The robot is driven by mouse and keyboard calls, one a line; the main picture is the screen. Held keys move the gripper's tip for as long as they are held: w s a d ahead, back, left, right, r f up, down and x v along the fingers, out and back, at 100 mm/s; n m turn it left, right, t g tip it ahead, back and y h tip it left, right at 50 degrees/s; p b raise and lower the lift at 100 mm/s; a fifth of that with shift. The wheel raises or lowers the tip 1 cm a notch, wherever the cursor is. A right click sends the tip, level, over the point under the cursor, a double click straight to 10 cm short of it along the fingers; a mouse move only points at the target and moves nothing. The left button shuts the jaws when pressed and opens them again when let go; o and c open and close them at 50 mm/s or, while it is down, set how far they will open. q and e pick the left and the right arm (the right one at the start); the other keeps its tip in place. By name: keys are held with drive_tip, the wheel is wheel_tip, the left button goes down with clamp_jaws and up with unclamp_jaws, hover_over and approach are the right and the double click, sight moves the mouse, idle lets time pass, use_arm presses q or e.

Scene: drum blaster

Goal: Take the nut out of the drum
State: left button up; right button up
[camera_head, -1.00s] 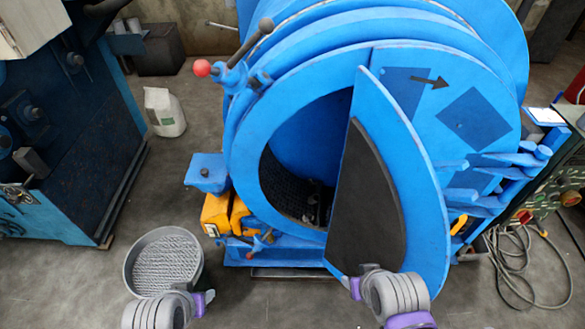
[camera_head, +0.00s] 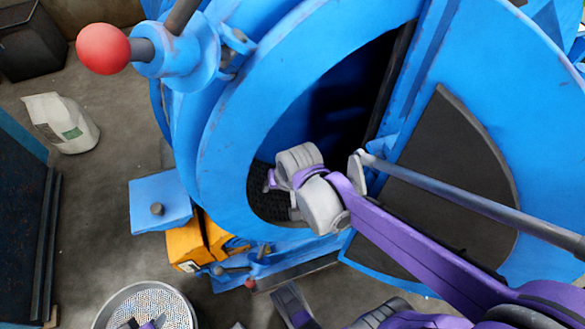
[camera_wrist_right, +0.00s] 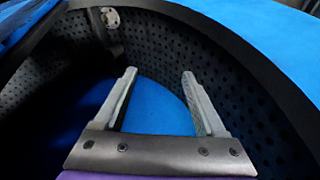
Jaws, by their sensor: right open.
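The blue drum (camera_head: 225,130) stands with its round mouth open and its hatch door (camera_head: 540,120) swung out to the right. My right arm reaches through the mouth. My right gripper (camera_head: 270,182) is just inside, low in the opening. In the right wrist view the right gripper (camera_wrist_right: 158,76) is open, with nothing between its fingers, facing a blue surface and the dark dimpled drum lining (camera_wrist_right: 245,95).
A round metal bucket (camera_head: 104,312) stands on the floor at bottom left. A lever with a red ball knob (camera_head: 103,49) juts out at upper left. The door's edge and a grey bar lie close to my right arm.

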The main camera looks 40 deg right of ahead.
drive_tip(key=w+d+f+m, duration=0.6)
drive_tip(key=d+f, duration=0.1)
drive_tip(key=d, duration=0.2)
drive_tip(key=w+d+f+m, duration=0.6)
drive_tip(key=w+d+f, duration=0.15)
drive_tip(key=d, duration=0.25)
drive_tip(key=shift+s+b+x, duration=0.15)
drive_tip(key=shift+b+x, duration=0.35)
drive_tip(key=shift+x, duration=2.15)
drive_tip(key=shift+s+b+x, duration=0.15)
drive_tip(key=shift+b+x, duration=0.35)
drive_tip(key=shift+x, duration=2.15)
drive_tip(key=shift+a, duration=0.1)
clamp_jaws()
